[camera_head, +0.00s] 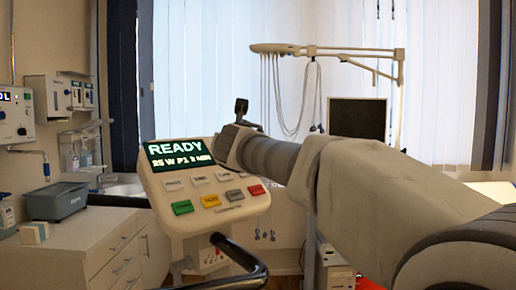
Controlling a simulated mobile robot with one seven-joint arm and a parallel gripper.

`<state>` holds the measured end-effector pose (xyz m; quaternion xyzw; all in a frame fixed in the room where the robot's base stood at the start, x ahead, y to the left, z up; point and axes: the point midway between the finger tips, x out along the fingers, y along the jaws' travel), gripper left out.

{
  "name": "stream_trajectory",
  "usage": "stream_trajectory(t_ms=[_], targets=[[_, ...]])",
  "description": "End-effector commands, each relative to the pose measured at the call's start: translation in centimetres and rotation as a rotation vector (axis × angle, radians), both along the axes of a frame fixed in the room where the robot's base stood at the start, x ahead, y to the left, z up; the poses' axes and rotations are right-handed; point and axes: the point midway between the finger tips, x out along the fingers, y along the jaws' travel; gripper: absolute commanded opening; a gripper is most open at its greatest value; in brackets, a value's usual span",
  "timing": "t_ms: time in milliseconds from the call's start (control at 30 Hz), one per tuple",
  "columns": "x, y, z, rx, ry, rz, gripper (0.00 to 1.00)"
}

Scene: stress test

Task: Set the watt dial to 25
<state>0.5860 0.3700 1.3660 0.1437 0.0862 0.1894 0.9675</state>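A tilted white console (160,200) stands at the centre left in the head view. Its dark screen (180,153) shows "READY" in large letters and a smaller line that seems to read "25 W P1 2 MIN". My arm reaches in from the right. My gripper (236,128) is at the console's upper right edge, beside the screen. I cannot make out the watt dial; my gripper and wrist cover that area. The finger opening and any contact are unclear.
A curved black handle (240,262) stands in front of the console. A white cabinet (85,250) with a grey box (57,200) is at left. Behind my arm are a dark monitor (357,118) and a hanging-hose unit (330,50).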

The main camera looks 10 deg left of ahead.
Motion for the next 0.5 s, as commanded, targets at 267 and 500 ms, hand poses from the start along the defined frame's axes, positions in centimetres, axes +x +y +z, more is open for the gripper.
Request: stream_trajectory(t_ms=[267,500], targets=[[0.00,0.03,0.03,0.001,0.003,-0.006,0.00],[0.01,0.01,0.03,0.002,0.002,-0.005,0.62]])
